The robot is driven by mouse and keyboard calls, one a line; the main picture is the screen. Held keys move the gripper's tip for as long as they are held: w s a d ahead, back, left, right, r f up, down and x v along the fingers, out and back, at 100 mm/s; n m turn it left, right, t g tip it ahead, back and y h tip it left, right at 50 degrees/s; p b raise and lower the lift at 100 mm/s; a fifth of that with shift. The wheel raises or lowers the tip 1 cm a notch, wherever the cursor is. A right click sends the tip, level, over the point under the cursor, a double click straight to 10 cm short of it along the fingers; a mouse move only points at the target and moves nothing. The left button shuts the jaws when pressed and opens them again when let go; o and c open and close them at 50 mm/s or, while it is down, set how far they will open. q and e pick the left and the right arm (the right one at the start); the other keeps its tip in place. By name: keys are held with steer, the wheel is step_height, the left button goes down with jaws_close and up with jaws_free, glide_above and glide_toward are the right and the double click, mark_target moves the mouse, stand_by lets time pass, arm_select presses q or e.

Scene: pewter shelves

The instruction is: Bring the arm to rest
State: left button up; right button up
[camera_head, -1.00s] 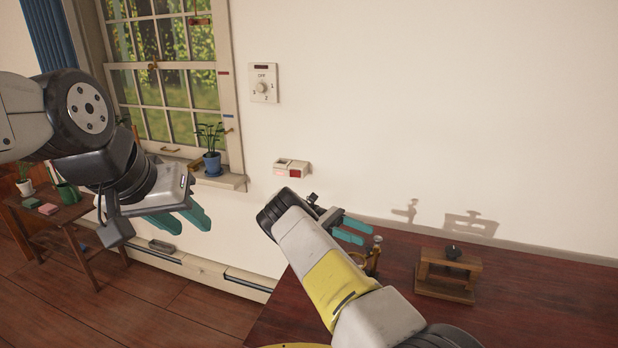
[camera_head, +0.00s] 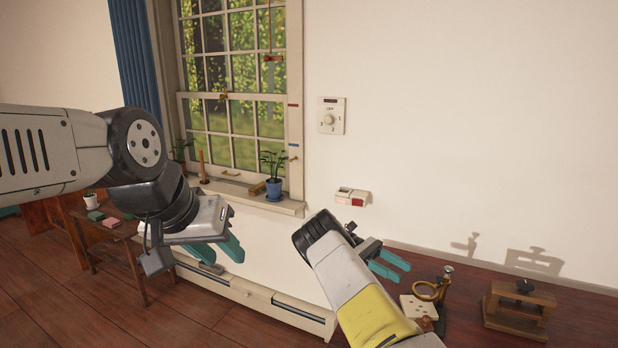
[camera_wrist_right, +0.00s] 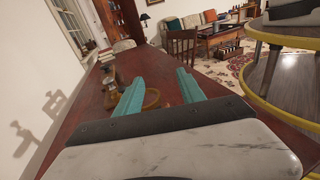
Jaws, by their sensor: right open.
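My left gripper (camera_head: 218,249) hangs in front of the wall below the window, with its two teal fingers apart and nothing between them. My right gripper (camera_head: 390,265) is held out above the dark red table (camera_head: 470,332), its teal fingers apart and empty. The right arm's white and yellow links hide part of the table.
The brass instrument (camera_head: 442,292) and a wooden stand (camera_head: 517,306) are on the table. A plant in a blue pot (camera_head: 274,188) stands on the windowsill. A dial (camera_head: 330,116) and a small red-and-white box (camera_head: 352,197) are on the wall. Floor shows at left.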

steer(key=s+d+r+m+t+y, duration=0.2)
steer(key=s+r+m+t+y, duration=0.35)
steer(key=r+y, duration=0.6)
steer(key=s+a+r+m+t+y, duration=0.1)
steer(key=s+a+r+t, duration=0.5)
steer(key=s, duration=0.4)
steer(key=s+a+r+m+t+y, duration=0.2)
steer(key=s+a+r+t, duration=0.4)
steer(key=s, duration=0.4)
steer(key=shift+s+r, duration=0.4)
steer(key=shift+r, duration=0.2)
steer(key=shift+a+t, duration=0.1)
steer(key=shift+t, duration=0.15)
